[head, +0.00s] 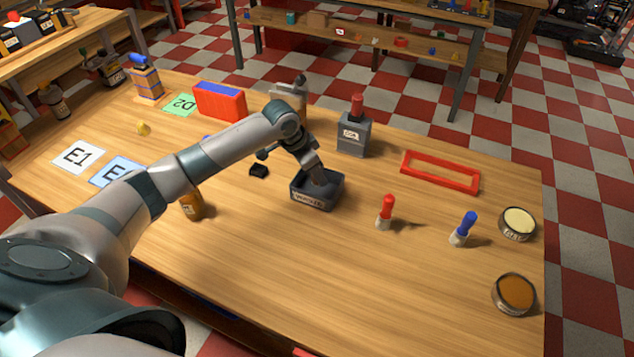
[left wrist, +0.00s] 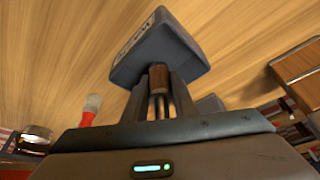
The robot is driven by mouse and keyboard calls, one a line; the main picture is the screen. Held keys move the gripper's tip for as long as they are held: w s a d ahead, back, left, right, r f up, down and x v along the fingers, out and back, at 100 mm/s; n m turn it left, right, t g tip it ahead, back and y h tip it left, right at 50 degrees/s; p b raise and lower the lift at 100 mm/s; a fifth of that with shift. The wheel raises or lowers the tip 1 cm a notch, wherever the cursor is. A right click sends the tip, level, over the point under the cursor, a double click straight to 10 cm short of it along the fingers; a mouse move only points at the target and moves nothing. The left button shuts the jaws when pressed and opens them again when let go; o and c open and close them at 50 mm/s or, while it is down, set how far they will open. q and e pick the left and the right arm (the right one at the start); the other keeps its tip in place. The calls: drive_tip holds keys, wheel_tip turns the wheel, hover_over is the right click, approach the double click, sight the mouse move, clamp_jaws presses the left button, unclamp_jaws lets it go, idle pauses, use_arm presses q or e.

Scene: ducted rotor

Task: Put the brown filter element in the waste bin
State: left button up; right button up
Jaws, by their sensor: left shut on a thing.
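The brown filter element (left wrist: 158,77) is a small brown cylinder between the fingers of my left gripper in the left wrist view. My left gripper (head: 321,180) is shut on it and points down at the waste bin. The waste bin (head: 312,203) is a small dark grey open box with a lettered front, near the middle of the table. It also shows in the left wrist view (left wrist: 150,48), just beyond the fingertips. The filter is hidden in the head view, and I cannot tell how deep it sits relative to the rim. My right gripper is not in view.
A red-handled tool (head: 385,212) and a blue-handled tool (head: 463,230) stand right of the bin. A grey block (head: 353,138) and red frame (head: 441,186) lie behind. A small black piece (head: 259,170) lies left of the bin. The front middle of the table is clear.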

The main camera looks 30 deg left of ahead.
sight(317, 183)
use_arm(q)
drive_tip(key=shift+f+p, duration=0.65)
drive_tip(key=shift+f, duration=1.35)
drive_tip(key=shift+f, duration=0.1)
drive_tip(key=o, duration=1)
drive_tip(key=shift+b+v, duration=1.05)
drive_tip(key=shift+v, duration=5.1)
